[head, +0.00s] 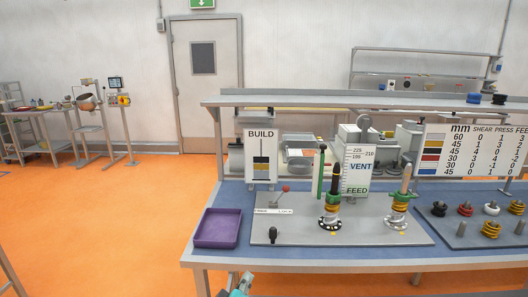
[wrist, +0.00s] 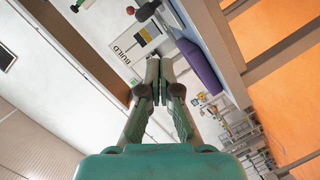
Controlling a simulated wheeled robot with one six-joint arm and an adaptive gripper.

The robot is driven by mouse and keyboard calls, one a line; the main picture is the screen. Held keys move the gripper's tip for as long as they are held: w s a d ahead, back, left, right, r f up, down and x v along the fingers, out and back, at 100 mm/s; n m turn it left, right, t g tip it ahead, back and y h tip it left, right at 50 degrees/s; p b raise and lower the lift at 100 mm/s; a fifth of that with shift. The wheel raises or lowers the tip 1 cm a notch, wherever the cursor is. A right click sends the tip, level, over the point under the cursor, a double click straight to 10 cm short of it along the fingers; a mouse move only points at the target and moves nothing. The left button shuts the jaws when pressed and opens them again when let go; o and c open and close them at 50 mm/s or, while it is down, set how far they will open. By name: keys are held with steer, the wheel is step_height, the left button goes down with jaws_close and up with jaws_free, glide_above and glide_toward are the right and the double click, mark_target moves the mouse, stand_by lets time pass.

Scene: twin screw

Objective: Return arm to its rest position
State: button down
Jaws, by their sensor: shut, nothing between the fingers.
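My gripper (wrist: 159,68) shows in the wrist view, its two green fingers together and empty. The wrist picture is turned on its side, and the fingers point toward the bench, with the BUILD sign (wrist: 133,43) and the purple tray (wrist: 197,66) beyond them. No object touches the fingers. In the head view a small teal part of my arm shows at the bottom edge, in front of the bench. The rest of my arm is out of that view.
Coloured rings lie on the right panel (head: 465,232). Orange floor at left is clear.

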steer(key=s+d+f+y, duration=0.1)
steer(key=s+d+f, duration=0.4)
steer(key=f, duration=0.2)
steer(key=s+d+f+y, duration=0.2)
steer(key=s+d+f, duration=0.25)
steer(key=f, duration=0.25)
steer(key=s+d+f+g+y, duration=0.1)
steer(key=s+d+f, duration=0.2)
steer(key=s, duration=0.4)
steer(key=s+d+f+y, duration=0.1)
steer(key=s+d+f, duration=0.2)
steer(key=s, duration=0.3)
steer(key=s+d+r+m, duration=0.2)
steer(key=s+r+m, duration=0.1)
steer(key=s, duration=0.6)
steer(key=s+d+r+m+h, duration=0.1)
steer(key=s+d+r+m, duration=0.2)
steer(key=s, duration=0.6)
steer(key=s+d+r+m, duration=0.2)
steer(key=s+r, duration=0.2)
steer(key=s, duration=0.5)
steer(key=shift+s+d+r+m, duration=0.3)
steer(key=shift+s+m, duration=0.05)
steer(key=shift+m, duration=0.05)
